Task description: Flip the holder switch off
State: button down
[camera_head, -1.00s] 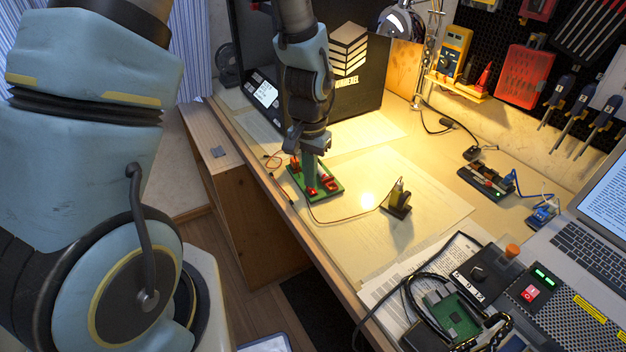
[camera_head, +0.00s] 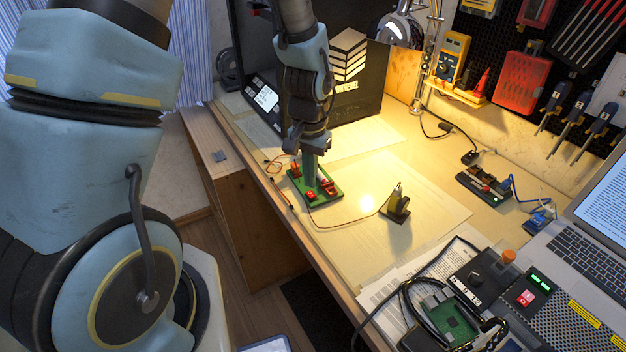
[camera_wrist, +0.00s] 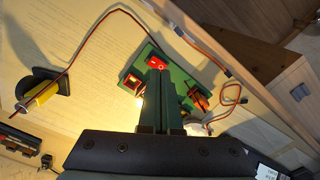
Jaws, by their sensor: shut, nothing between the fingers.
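A green board (camera_head: 331,195) with red parts lies near the left edge of the desk. A red rocker switch (camera_wrist: 157,63) sits on the board, and it also shows in the head view (camera_head: 311,196). My gripper (camera_wrist: 159,76) points down at the board with its fingers shut and empty. Its tips are right beside the red switch in the wrist view; I cannot tell whether they touch it. Another red part (camera_wrist: 132,82) and an orange-red part (camera_wrist: 200,101) are on either side of my fingers. The switch's on or off position is too small to read.
A yellow-handled tool in a dark stand (camera_head: 396,208) is right of the board, with a thin cable running to it. A black box (camera_head: 355,95) stands behind my gripper. Electronics and a laptop (camera_head: 590,215) fill the right side. Paper covers the clear middle.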

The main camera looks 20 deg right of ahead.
notch_tip(320, 180, up, 5)
jog(key=p, duration=0.3)
jog(key=shift+f, duration=0.15)
dwell(0.4)
